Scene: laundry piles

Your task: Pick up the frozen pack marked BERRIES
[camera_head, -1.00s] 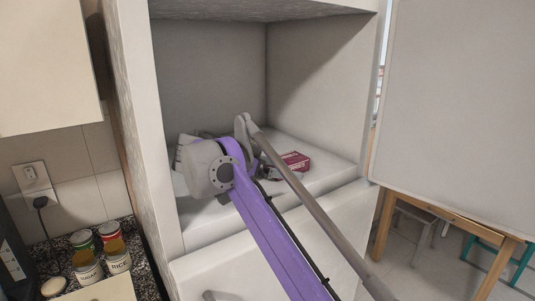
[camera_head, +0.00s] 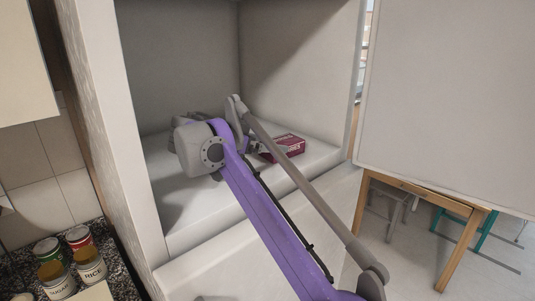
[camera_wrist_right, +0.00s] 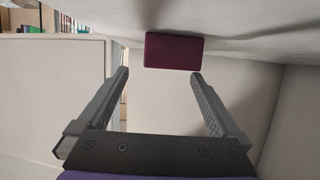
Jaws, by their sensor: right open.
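The dark red pack (camera_head: 289,146) lies on the white shelf inside the open compartment; its printed lettering is too small to read with certainty. It also shows in the right wrist view as a dark maroon block (camera_wrist_right: 174,51) near the top. My right gripper (camera_wrist_right: 160,75) is open and empty, its two fingers pointing at the pack. The pack sits just beyond the fingertips, shifted toward the right-hand finger. In the head view my purple right arm reaches into the compartment and mostly hides the gripper, left of the pack. My left gripper is in neither view.
The white compartment's left wall edge (camera_head: 107,130) and its shelf (camera_head: 190,205) bound the arm. A large white panel (camera_head: 450,90) stands at right, with a wooden table (camera_head: 445,200) below. Cans (camera_head: 91,266) stand on the dark counter at lower left.

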